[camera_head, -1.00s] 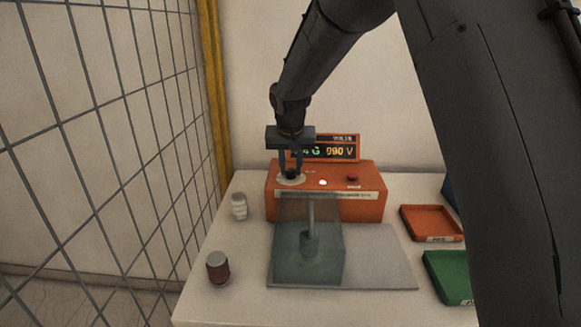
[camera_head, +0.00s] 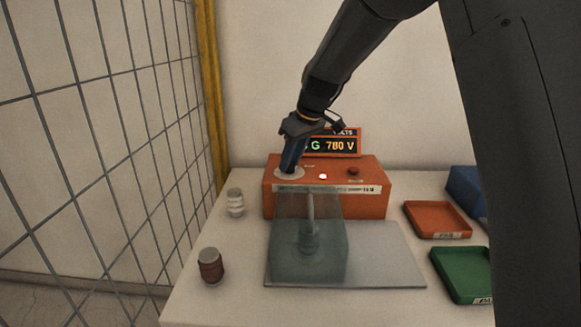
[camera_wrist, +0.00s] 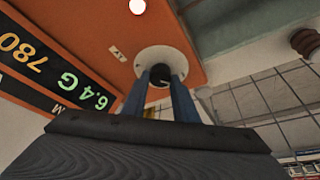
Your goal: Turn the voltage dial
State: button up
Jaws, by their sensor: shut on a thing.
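The voltage dial (camera_wrist: 160,74) is a small black knob on a pale round plate, on top of the orange transformer box (camera_head: 330,203). The display (camera_head: 340,146) behind the box reads 780 V, with the letter G partly hidden by my wrist. The wrist view shows 6.4 G.
A clear cover (camera_head: 290,262) around a post stands before the box on a grey plate (camera_head: 385,255). A white-grey bushing (camera_head: 235,203) and a dark red one (camera_head: 210,266) stand left. Orange (camera_head: 437,220) and green (camera_head: 465,275) trays lie right. A wire fence (camera_head: 95,150) runs along the left.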

aim_at(299, 176)
jog(key=shift+n+b, duration=0.45)
jog(key=shift+n, duration=0.15)
jog(key=o, duration=1.1)
jog(key=shift+c, duration=0.2)
jog(key=b+v, duration=0.1)
jog(key=v, duration=0.6)
jog(key=shift+d+r+b, duration=0.2)
jog(key=shift+r+b, duration=0.15)
jog(key=shift+b, duration=0.05)
